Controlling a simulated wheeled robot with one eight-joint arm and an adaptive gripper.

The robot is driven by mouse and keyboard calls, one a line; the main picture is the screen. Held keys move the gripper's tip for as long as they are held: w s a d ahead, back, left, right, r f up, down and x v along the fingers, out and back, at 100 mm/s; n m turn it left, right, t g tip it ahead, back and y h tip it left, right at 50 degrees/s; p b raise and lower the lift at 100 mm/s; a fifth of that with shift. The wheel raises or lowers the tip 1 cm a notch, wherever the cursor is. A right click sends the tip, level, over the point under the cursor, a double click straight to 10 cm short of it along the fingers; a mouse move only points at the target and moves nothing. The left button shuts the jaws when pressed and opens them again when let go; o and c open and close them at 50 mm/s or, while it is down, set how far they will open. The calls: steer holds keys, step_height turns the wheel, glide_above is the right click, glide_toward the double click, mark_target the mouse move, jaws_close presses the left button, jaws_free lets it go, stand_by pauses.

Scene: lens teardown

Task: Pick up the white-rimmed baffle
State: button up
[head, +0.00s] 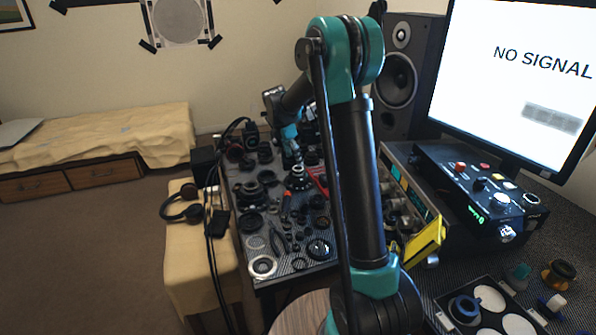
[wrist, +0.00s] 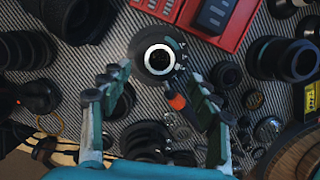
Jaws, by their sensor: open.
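The white-rimmed baffle (wrist: 160,59) shows in the wrist view as a dark round part with a bright white ring around a black centre. It lies just ahead of and between my fingertips, and seems apart from both. In the head view it appears as a small dark part with a pale top (head: 297,171), just below my gripper (head: 294,155). My gripper is open and empty in the wrist view (wrist: 158,74), its fingers on either side. Its height above the part is hard to judge.
An orange-tipped tool (wrist: 177,101) lies close to the baffle. A red case (wrist: 225,18) is beyond it. Dark lens barrels (wrist: 285,59) crowd both sides. Another pale-rimmed ring (head: 262,266) lies near the table's front edge. Little of the striped mat is free.

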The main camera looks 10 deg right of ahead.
steer(key=shift+x, duration=2.35)
steer(key=c, duration=0.8)
